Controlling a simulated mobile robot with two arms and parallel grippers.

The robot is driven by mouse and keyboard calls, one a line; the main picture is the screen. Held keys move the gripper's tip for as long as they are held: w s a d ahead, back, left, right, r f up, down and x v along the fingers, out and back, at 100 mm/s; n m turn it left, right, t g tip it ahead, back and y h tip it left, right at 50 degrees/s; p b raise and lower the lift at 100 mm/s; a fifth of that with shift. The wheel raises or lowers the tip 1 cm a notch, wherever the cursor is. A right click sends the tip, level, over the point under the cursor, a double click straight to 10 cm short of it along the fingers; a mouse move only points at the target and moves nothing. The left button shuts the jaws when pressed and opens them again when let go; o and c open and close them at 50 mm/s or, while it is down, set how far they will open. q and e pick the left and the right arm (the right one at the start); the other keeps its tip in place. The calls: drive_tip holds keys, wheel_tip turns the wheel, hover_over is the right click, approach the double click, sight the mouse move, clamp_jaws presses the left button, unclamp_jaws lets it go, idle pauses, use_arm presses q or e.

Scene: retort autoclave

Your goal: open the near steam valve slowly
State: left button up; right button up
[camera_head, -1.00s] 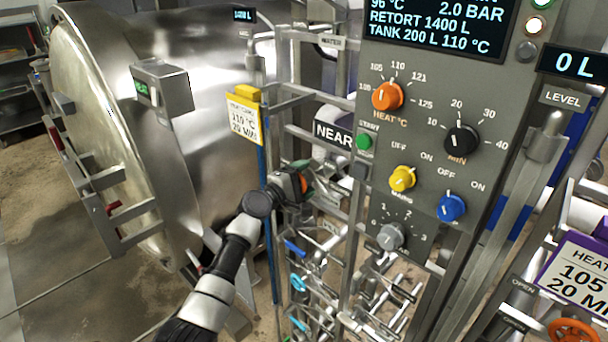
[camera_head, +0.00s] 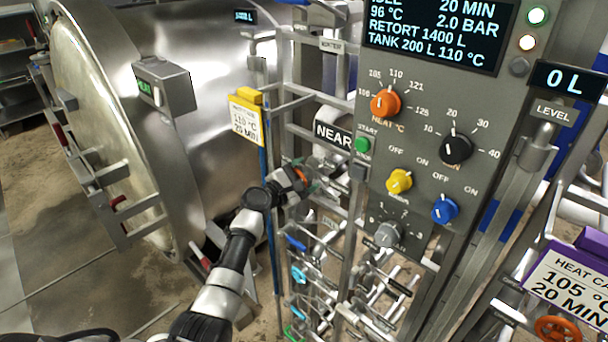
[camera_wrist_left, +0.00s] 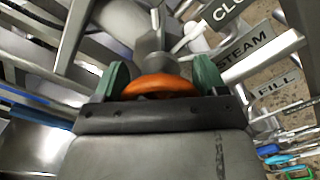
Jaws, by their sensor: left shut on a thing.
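The near steam valve's orange handwheel (camera_wrist_left: 160,87) sits between the green fingertips of my left gripper (camera_wrist_left: 162,80) in the left wrist view. The gripper is shut on the wheel. A metal valve body and stem (camera_wrist_left: 155,55) rise behind it, beside a STEAM label (camera_wrist_left: 243,47). In the head view my left gripper (camera_head: 305,180) reaches in among the pipes below the NEAR sign (camera_head: 333,134), and a bit of the orange wheel (camera_head: 300,174) shows. The wheel is mostly hidden by the gripper. My right gripper is not in view.
The grey control panel (camera_head: 425,190) with knobs stands close right of the gripper. The steel retort (camera_head: 215,95) is to the left. A yellow tag (camera_head: 246,115) hangs nearby. Pipes with blue handles (camera_head: 298,274) crowd the space below. Another orange handwheel (camera_head: 560,328) is at lower right.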

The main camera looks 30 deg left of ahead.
use_arm(q)
drive_tip(key=shift+f, duration=0.1)
drive_tip(key=o, duration=0.9)
drive_tip(key=b+v, duration=0.2)
drive_tip(key=v, duration=0.8)
drive_tip(key=shift+s+a, duration=0.15)
drive_tip(key=shift+s, duration=0.25)
